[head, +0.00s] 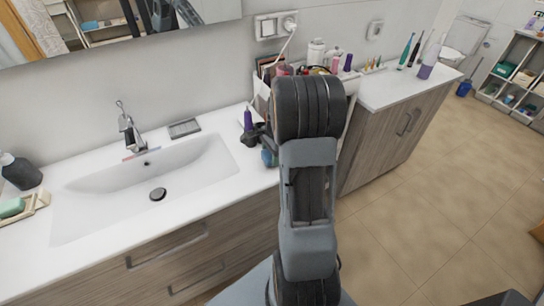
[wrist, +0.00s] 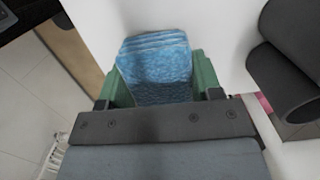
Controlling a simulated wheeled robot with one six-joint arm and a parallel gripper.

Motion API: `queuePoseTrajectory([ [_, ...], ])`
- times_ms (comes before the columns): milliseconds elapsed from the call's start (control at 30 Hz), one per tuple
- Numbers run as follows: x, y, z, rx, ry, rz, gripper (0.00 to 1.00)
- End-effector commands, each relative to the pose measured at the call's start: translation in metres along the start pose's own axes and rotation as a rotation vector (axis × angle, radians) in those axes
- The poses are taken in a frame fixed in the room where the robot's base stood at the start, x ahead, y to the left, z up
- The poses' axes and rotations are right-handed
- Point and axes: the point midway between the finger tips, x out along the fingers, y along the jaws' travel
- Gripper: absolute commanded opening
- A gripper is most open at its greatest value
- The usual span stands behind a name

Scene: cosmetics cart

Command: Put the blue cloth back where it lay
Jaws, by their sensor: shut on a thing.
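The blue cloth (wrist: 155,68) is a folded, layered bundle in the wrist view. It sits between the two green fingers of my gripper (wrist: 160,78), which are shut on it. In the head view my arm hides most of the gripper. The place where the cloth lay cannot be made out.
A white counter with a sink (head: 150,185) stands at the left, with a faucet (head: 131,130) and soap dispenser (head: 20,171). Bottles (head: 316,52) and other toiletries crowd behind my arm. A second cabinet (head: 395,130) stands to the right. The tiled floor (head: 450,190) is open at the right.

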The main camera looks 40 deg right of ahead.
Motion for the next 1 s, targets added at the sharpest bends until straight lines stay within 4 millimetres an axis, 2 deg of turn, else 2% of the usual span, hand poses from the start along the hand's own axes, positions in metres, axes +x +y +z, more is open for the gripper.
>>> queuePoseTrajectory([
  [100, 0.012, 0.000, -0.002, 0.000, 0.000, 0.000, 0.40],
  [500, 0.018, 0.000, -0.002, 0.000, 0.001, 0.000, 0.40],
  [533, 0.016, 0.000, -0.002, -0.001, 0.001, -0.001, 0.62],
  [700, 0.016, 0.000, -0.002, -0.001, 0.001, -0.001, 0.78],
  [767, 0.016, 0.000, -0.002, -0.001, 0.001, -0.001, 0.84],
  [1000, 0.015, 0.000, -0.002, -0.001, 0.001, -0.001, 0.85],
])
